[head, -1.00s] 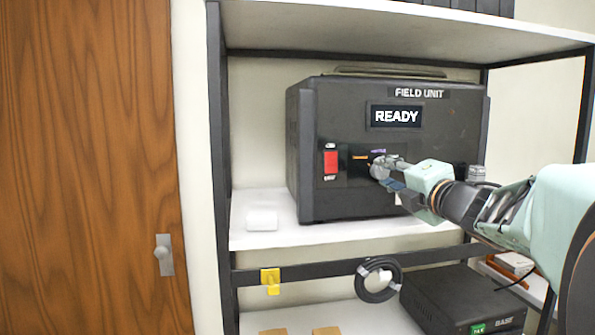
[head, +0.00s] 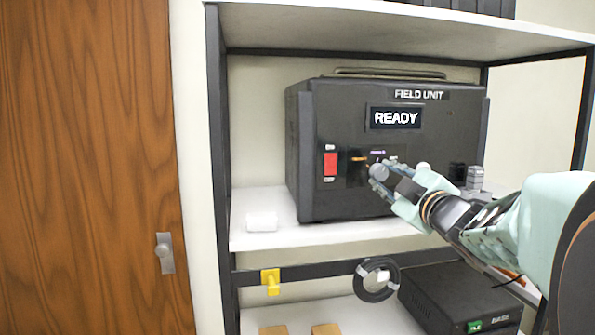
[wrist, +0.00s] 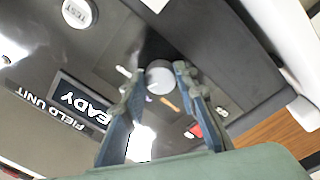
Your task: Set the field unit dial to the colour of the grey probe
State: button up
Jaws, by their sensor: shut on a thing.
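The black field unit (head: 340,110) stands on the white shelf; its display (head: 395,118) reads READY. Its round grey dial (head: 378,171) is at the front panel's lower middle, with an orange mark to its left and a purple mark above. My gripper (head: 381,178) reaches it from the right. In the wrist view my gripper (wrist: 157,82) has its two fingers on either side of the dial (wrist: 160,76), shut on it. The dial's pointer direction cannot be made out. I cannot identify the grey probe in these views.
A red switch (head: 330,163) sits left of the dial. A round TEST button (wrist: 80,12) shows in the wrist view. A small white block (head: 262,221) lies on the shelf's left part. A cable coil (head: 366,284) and yellow hook (head: 270,281) are below.

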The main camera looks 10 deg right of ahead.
jog(key=m+p, duration=0.1)
jog(key=m, duration=0.3)
jog(key=shift+a+r+m, duration=0.1)
jog(key=shift+m, duration=0.3)
jog(key=shift+m+h+p, duration=0.3)
jog(key=shift+m+p, duration=0.45)
jog(key=shift+m, duration=0.75)
jog(key=o, duration=1.2)
jog(key=shift+c, duration=0.2)
